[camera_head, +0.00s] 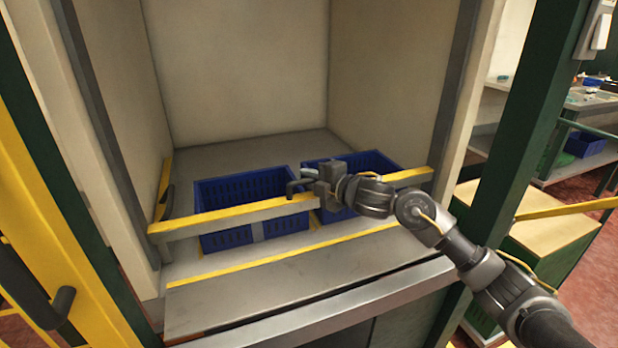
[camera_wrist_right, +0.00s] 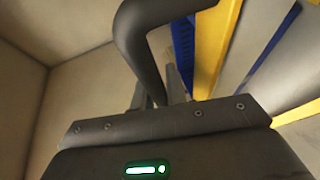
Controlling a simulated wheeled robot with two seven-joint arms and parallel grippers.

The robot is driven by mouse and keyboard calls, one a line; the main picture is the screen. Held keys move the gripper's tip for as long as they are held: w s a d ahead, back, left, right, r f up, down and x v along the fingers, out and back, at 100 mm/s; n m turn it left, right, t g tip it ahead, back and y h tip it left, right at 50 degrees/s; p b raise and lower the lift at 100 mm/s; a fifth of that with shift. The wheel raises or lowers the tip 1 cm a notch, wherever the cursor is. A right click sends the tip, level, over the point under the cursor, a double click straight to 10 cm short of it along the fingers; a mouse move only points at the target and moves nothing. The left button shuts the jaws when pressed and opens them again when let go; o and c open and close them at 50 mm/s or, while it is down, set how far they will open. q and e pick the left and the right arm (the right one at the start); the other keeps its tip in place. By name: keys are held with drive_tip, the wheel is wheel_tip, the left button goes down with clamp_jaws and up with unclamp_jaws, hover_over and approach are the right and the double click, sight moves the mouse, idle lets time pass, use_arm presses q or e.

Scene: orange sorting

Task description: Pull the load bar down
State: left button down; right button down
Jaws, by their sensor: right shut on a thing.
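The load bar (camera_head: 236,215) is a grey bar with a yellow top. It lies nearly level across the front of the bay, in front of two blue crates. A dark bent handle (camera_head: 297,186) stands on it right of its middle. My right gripper (camera_head: 318,181) is shut on this handle, and its arm reaches in from the right. In the right wrist view the handle (camera_wrist_right: 140,45) rises from between the fingers (camera_wrist_right: 150,97), with the yellow bar (camera_wrist_right: 213,45) beside it. The gripper hides part of the bar. My left gripper is not in view.
The left blue crate (camera_head: 225,240) and right blue crate (camera_head: 380,162) stand on the bay floor behind the bar. The bay has pale walls (camera_head: 240,70) on three sides. A dark green post (camera_head: 515,130) stands at right, a yellow frame (camera_head: 40,200) at left.

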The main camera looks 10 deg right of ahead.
drive_tip(key=c, duration=1.4)
unclamp_jaws()
